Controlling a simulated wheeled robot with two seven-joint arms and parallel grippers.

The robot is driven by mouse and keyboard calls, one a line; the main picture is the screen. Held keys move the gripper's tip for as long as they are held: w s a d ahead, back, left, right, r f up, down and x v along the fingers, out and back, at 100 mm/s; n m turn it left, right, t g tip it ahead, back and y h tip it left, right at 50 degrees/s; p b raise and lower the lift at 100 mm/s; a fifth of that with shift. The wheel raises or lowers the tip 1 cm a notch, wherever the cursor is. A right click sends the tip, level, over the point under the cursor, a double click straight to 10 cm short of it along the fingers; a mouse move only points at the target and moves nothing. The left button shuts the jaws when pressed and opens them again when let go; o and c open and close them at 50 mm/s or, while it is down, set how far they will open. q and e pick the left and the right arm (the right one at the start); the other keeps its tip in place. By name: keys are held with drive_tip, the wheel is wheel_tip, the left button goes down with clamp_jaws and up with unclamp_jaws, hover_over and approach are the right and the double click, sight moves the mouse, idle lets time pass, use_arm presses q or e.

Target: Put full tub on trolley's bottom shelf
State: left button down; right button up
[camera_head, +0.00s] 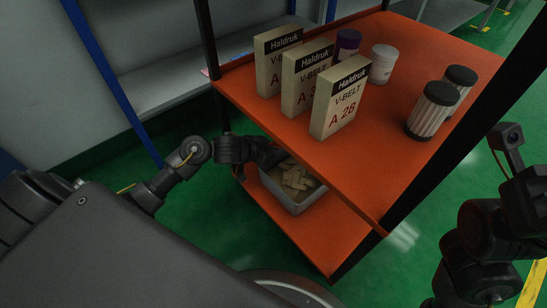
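The grey tub (296,208) holds a heap of pale beige pieces. It is at the orange bottom shelf (312,240) of the trolley, partly under the top shelf (385,150); whether its base rests fully on the shelf I cannot tell. My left arm reaches in from the left below the top shelf. My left gripper (268,157) is at the tub's far left rim; its fingertips are dark and partly hidden, so its grip does not show. My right arm is at the right edge, outside the trolley, and its fingers cannot be made out.
Dark trolley posts (208,40) stand at the corners. Green floor lies around, with a grey bench (170,85) behind left.

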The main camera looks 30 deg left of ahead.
use_arm(q)
drive_tip(key=shift+f, duration=0.45)
drive_tip(key=shift+r, duration=0.1)
drive_tip(key=shift+f, duration=0.2)
drive_tip(key=c, duration=1.6)
unclamp_jaws()
drive_tip(key=shift+c, duration=0.2)
